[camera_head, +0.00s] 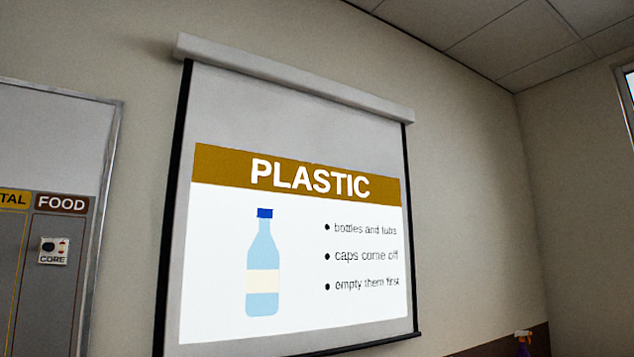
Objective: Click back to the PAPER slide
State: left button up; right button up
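A pull-down projection screen (300,102) hangs on the wall and fills the middle of the head view. The slide on it (300,250) has a brown-gold band reading PLASTIC. Under the band are a drawn blue bottle with a dark blue cap and a short list: bottles and tubs, caps come off, empty them first. No slide reading PAPER shows. No clicker or remote is in view. Neither of my grippers is in view.
A framed board (50,140) at the left bears a FOOD label, a partly cut-off label ending in TAL, and a CORE card (53,251). A spray bottle top (523,337) shows at the lower right. A window edge (627,95) is at the far right.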

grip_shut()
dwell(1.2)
